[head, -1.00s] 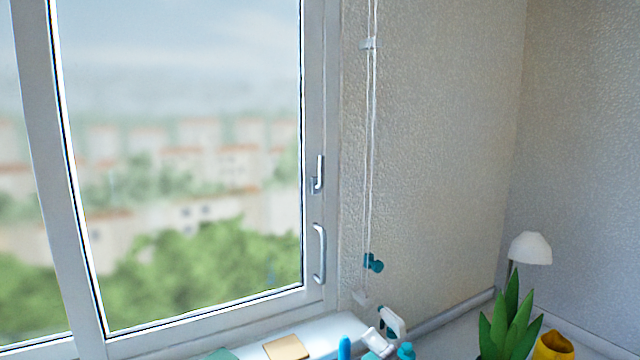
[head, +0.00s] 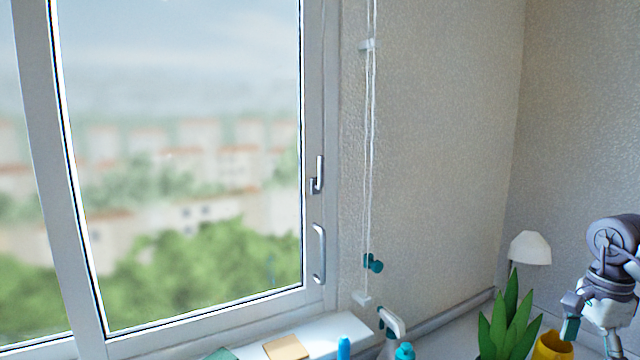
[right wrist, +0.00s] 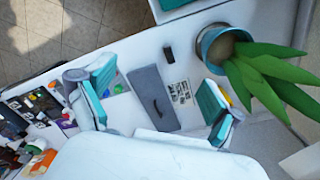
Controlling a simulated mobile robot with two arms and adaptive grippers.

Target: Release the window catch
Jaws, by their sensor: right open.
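The window (head: 180,180) stands at the left in the head view, its sash against the right side of the frame. A small J-shaped metal catch lever (head: 319,174) sits upright on the right stile. A longer pull handle (head: 322,254) is just below it. My right gripper (head: 588,335) is at the lower right, far from the catch, partly cut off by the picture edge. In the right wrist view its teal-padded fingers (right wrist: 155,95) are wide apart with nothing between them. My left gripper is in neither view.
Blind cords (head: 369,150) hang right of the window, by a teal knob (head: 374,264). A spray bottle (head: 392,325) and a sponge-like block (head: 286,347) are near the sill. A plant (head: 508,325), yellow pot (head: 550,346) and lamp (head: 530,248) stand at the right.

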